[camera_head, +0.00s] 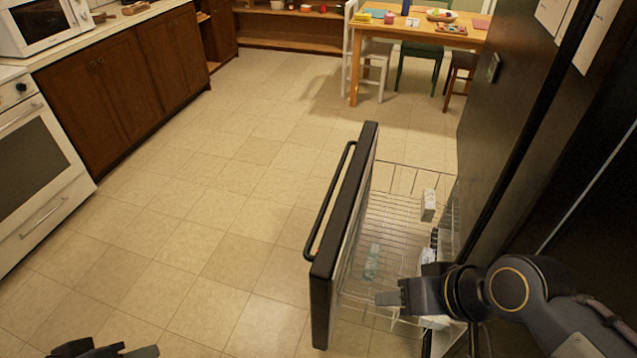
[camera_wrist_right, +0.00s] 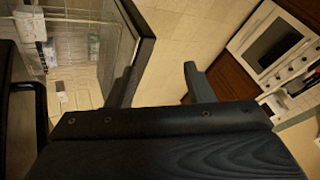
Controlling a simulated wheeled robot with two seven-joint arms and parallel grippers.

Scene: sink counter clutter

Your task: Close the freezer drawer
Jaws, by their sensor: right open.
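The freezer drawer is pulled out from the tall black fridge (camera_head: 500,120). Its black front panel (camera_head: 348,215) stands upright with a bar handle (camera_head: 325,205) on its left side. Behind the panel is a wire basket (camera_head: 395,225), holding a white box (camera_head: 428,204) and a clear bluish item (camera_head: 371,262). My right gripper (camera_head: 385,298) is over the near end of the basket, on the fridge side of the panel. In the right wrist view it is open and empty (camera_wrist_right: 165,78), with the panel edge (camera_wrist_right: 140,35) near one finger. My left gripper (camera_head: 105,350) is partly cut off at bottom left.
The tiled floor left of the drawer is clear. A white oven (camera_head: 38,165) and brown cabinets (camera_head: 125,80) line the left side. A wooden table (camera_head: 400,32) with chairs stands at the back.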

